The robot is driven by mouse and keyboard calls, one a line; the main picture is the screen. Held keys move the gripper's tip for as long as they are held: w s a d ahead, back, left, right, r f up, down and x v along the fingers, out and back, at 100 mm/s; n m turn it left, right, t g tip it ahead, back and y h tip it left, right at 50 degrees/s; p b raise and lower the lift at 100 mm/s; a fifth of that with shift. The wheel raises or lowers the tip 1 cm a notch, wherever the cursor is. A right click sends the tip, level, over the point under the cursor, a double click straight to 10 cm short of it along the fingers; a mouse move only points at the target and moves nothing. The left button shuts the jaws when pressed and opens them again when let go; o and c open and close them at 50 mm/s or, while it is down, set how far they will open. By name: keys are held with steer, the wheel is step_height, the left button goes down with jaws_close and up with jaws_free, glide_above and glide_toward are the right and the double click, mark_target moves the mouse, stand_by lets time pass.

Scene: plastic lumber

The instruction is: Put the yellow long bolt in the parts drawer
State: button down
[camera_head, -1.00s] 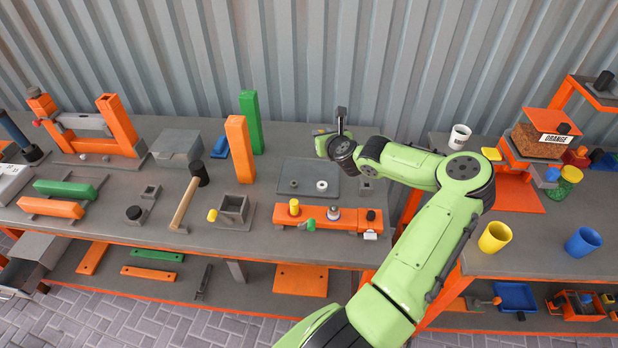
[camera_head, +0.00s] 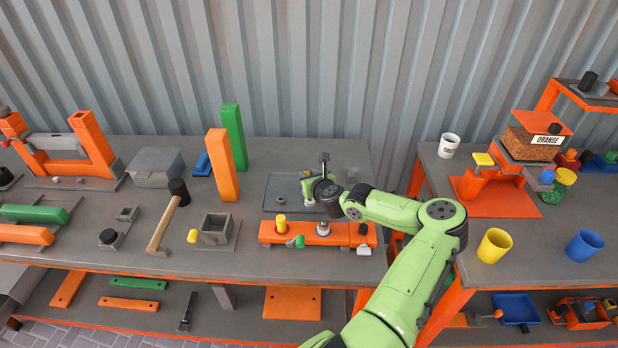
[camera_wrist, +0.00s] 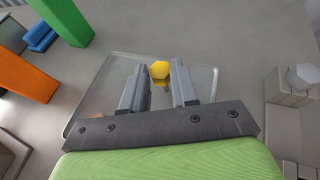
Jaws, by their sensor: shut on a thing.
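My gripper (camera_wrist: 160,84) is shut on the yellow long bolt (camera_wrist: 159,68); its yellow hex head shows between the fingertips in the wrist view, and its shank is mostly hidden. In the head view my gripper (camera_head: 308,184) is above the right part of a flat grey tray (camera_head: 277,192) on the left bench. The bolt cannot be made out there. A grey open box (camera_head: 18,287) juts out below the bench's front edge at the far left; it may be the parts drawer, but I cannot tell for sure.
Upright orange (camera_head: 222,165) and green (camera_head: 233,137) posts stand left of the tray. An orange block with a yellow peg (camera_head: 281,224) lies in front of it. A corrugated wall is behind.

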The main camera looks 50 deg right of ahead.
steer(key=c, duration=1.3)
jaws_free()
steer(key=shift+f, duration=0.15)
steer(key=o, duration=0.4)
steer(key=shift+o, duration=0.2)
